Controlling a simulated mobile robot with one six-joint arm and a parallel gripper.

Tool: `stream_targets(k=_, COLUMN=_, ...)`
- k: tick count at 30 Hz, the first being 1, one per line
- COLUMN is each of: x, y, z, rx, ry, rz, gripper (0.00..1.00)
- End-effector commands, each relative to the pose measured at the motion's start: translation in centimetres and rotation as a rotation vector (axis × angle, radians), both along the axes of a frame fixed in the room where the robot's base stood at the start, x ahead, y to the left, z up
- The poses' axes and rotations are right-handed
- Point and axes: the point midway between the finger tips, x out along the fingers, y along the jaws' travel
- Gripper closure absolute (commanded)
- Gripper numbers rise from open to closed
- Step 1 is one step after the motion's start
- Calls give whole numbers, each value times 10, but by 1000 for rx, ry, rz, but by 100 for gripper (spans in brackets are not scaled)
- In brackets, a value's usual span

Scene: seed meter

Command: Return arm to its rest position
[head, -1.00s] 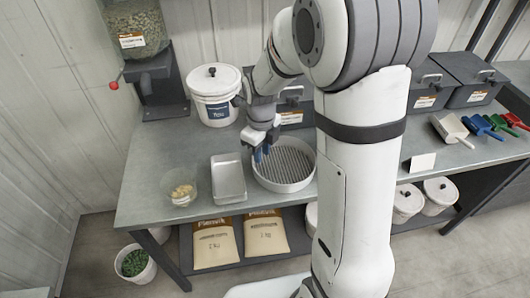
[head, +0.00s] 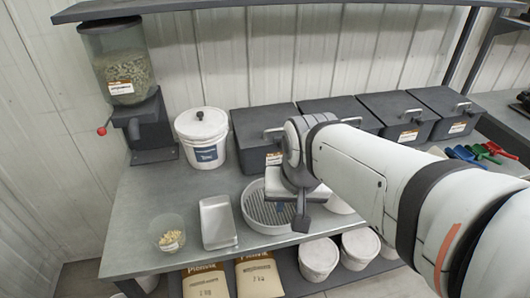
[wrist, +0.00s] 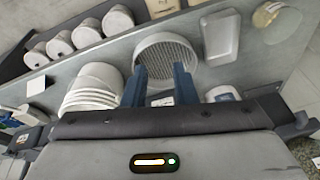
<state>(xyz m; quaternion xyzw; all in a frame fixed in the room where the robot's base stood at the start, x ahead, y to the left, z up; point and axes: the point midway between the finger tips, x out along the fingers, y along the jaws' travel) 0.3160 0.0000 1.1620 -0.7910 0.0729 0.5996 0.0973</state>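My arm (head: 385,180) reaches in from the lower right of the head view. My gripper (head: 300,212) hangs above the front right part of a round white sieve (head: 262,222). In the wrist view its two blue fingers (wrist: 162,88) are apart, with nothing held between them. The sieve (wrist: 168,38) shows just beyond the fingertips in that view, with no visible contact. Part of the sieve's right side is hidden behind the gripper in the head view.
A metal tray (head: 217,222) and a clear cup of pale pieces (head: 168,238) stand left of the sieve. A lidded bucket (head: 203,140), a seed dispenser (head: 128,85) and dark bins (head: 258,135) line the back. Stacked white containers (wrist: 92,88) are near the fingers.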

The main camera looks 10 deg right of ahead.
Motion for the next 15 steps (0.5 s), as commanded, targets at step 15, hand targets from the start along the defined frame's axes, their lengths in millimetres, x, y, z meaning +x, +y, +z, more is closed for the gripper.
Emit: stream_targets(k=15, x=-20, y=0, z=4, rx=-76, ry=-29, rz=243, gripper=75)
